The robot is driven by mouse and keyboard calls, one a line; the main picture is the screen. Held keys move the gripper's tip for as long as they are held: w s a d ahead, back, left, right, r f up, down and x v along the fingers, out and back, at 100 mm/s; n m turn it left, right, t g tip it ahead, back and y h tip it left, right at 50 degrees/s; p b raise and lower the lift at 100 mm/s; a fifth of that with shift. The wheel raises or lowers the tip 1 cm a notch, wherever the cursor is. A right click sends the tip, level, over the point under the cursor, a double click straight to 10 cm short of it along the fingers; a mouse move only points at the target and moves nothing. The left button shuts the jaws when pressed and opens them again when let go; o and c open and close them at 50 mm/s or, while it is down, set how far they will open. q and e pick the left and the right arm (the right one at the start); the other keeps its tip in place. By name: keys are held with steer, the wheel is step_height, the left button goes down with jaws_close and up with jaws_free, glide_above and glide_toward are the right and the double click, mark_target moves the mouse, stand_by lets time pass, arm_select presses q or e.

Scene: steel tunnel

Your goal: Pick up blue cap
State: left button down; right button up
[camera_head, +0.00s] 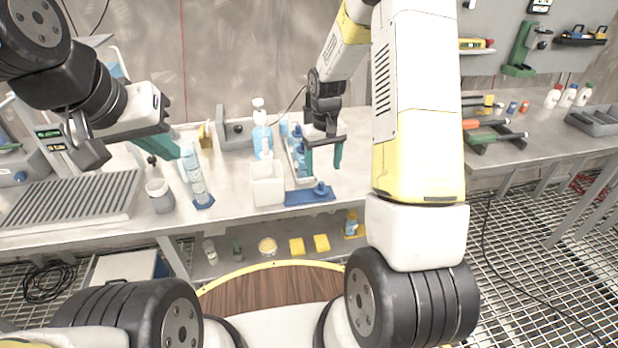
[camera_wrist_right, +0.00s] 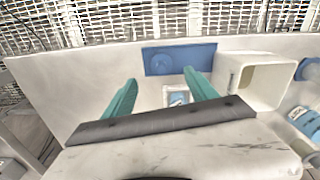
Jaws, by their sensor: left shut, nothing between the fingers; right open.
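The blue cap (camera_head: 320,187) rests on a flat blue tray (camera_head: 298,198) near the front edge of the bench. In the right wrist view the cap (camera_wrist_right: 162,64) is a round blue shape on the tray (camera_wrist_right: 206,54), beyond the fingertips. My right gripper (camera_head: 323,164) is open and points down above and just behind the cap, with nothing between its teal fingers. It also shows in the right wrist view (camera_wrist_right: 160,78). My left gripper (camera_head: 172,150) is shut and empty over the left of the bench, away from the cap.
A white square container (camera_head: 268,192) stands left of the tray. A clear graduated cylinder (camera_head: 197,182) and a grey cup (camera_head: 160,198) stand further left. A blue wash bottle (camera_head: 262,135) is behind the container. The bench to the right of the tray is clear.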

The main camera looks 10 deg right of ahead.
mark_target(321, 182)
step_height(321, 182, down, 8)
steer(key=shift+a+r, duration=0.15)
steer(key=shift+r, duration=0.1)
steer(key=c, duration=1.4)
